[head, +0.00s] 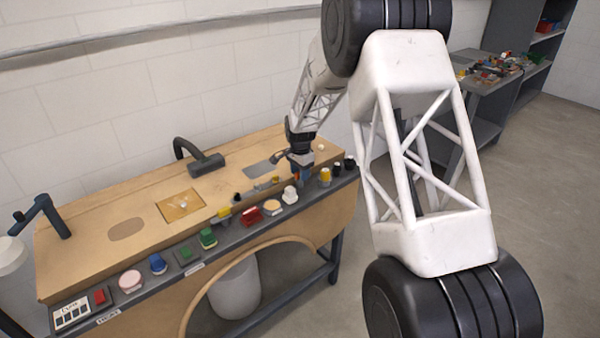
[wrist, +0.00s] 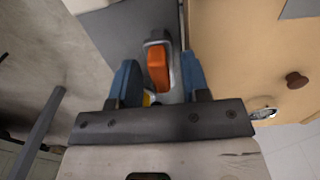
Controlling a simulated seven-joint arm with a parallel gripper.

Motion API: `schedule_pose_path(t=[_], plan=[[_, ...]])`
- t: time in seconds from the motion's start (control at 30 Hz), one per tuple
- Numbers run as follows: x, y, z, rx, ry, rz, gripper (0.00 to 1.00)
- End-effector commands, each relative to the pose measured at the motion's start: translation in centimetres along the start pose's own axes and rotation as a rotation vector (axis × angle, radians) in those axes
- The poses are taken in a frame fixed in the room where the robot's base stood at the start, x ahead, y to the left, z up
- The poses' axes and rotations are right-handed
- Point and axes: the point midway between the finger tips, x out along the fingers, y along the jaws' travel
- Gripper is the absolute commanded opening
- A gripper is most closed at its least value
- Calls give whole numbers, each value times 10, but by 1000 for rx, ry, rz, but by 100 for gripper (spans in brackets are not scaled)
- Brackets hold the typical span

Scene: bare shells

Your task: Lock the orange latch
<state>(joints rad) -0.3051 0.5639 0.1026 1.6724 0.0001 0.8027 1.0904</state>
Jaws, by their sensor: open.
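The orange latch (wrist: 157,68) shows in the wrist view as an orange block set in a pale, rounded housing on the bench's dark front strip. My gripper (wrist: 160,82) is open, with one blue finger on each side of the latch and a visible gap on both sides. I cannot tell how deep the fingertips reach. In the head view my gripper (head: 298,172) is over the right part of the bench's front strip. The latch is mostly hidden behind the gripper there.
The dark strip (head: 222,250) along the wooden bench (head: 95,235) carries several coloured controls. A white knob (head: 290,195) and a yellow one (head: 325,177) flank my gripper. A dark lamp-like arm (head: 200,160) stands at the back.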

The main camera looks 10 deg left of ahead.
Motion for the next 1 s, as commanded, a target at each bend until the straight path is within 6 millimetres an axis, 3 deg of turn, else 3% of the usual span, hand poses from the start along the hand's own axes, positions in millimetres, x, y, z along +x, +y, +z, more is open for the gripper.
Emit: schedule_pose_path(t=[0.1,0.37,0.7,1.0], plan=[[0,0,0,0,0,0,40],[0,0,0,0,0,0,0],[0,0,0,-21,0,0,0],[-1,0,0,-148,0,0,0]])
